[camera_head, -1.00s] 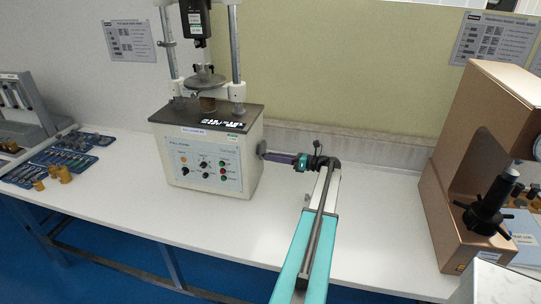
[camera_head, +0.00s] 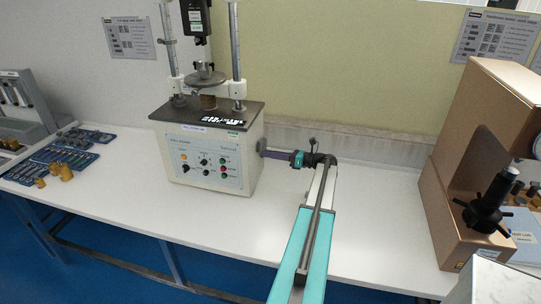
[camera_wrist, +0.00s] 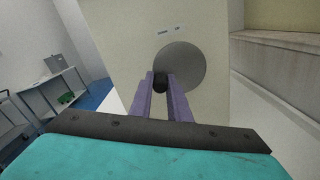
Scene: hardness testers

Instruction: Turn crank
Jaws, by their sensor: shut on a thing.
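The crank shows in the wrist view as a grey disc (camera_wrist: 184,72) on the side of a cream tester, with a small dark knob (camera_wrist: 160,82) near its left edge. My gripper (camera_wrist: 160,92) has its two purple fingers shut on that knob. In the head view, the cream tester (camera_head: 215,150) stands on the white bench, and my gripper (camera_head: 268,154) reaches its right side from the right. The disc and knob are too small to make out in the head view. The fingertips hide part of the knob.
A tan hardness tester (camera_head: 450,190) with a black spindle stands at the right. Blue trays (camera_head: 55,150) with small parts and brass weights (camera_head: 62,171) lie at the left. The white bench (camera_head: 240,225) is clear in front of the cream tester.

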